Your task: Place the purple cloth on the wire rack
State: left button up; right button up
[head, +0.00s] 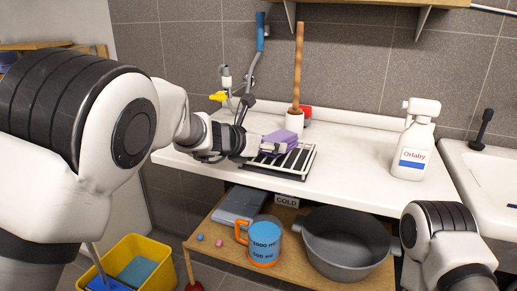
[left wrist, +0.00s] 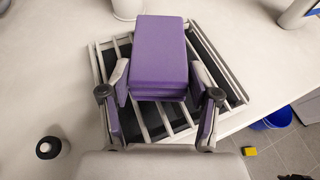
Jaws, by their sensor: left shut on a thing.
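The purple cloth (head: 281,136) is a folded, block-like stack. My left gripper (head: 264,147) is shut on it, with a finger on each side in the left wrist view (left wrist: 158,82). The cloth (left wrist: 158,50) is over the wire rack (head: 301,162), which has pale bars and a dark base and lies on the white counter. The rack (left wrist: 235,83) shows on both sides of the cloth in the left wrist view. I cannot tell whether the cloth touches the bars. My right arm shows at the lower right of the head view, its gripper out of sight.
A plunger with a wooden handle (head: 298,65) stands behind the rack. A white spray bottle (head: 414,145) stands on the counter to the right. A blue measuring jug (head: 265,241) and grey tub (head: 345,260) are on the shelf below. The counter between rack and bottle is clear.

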pick_arm(q)
jog(key=shift+s+d, duration=0.3)
jog(key=shift+d, duration=0.2)
jog(key=o, duration=0.6)
jog(key=shift+f, duration=0.1)
jog(key=o, duration=0.5)
jog(key=shift+w+a, duration=0.2)
jog(key=shift+a, duration=0.05)
jog(key=shift+c, duration=0.2)
jog(key=shift+s+d+r, duration=0.1)
jog(key=shift+d+r, duration=0.05)
jog(key=shift+r, duration=0.05)
jog(key=v, duration=1.2)
jog(key=shift+b, duration=0.3)
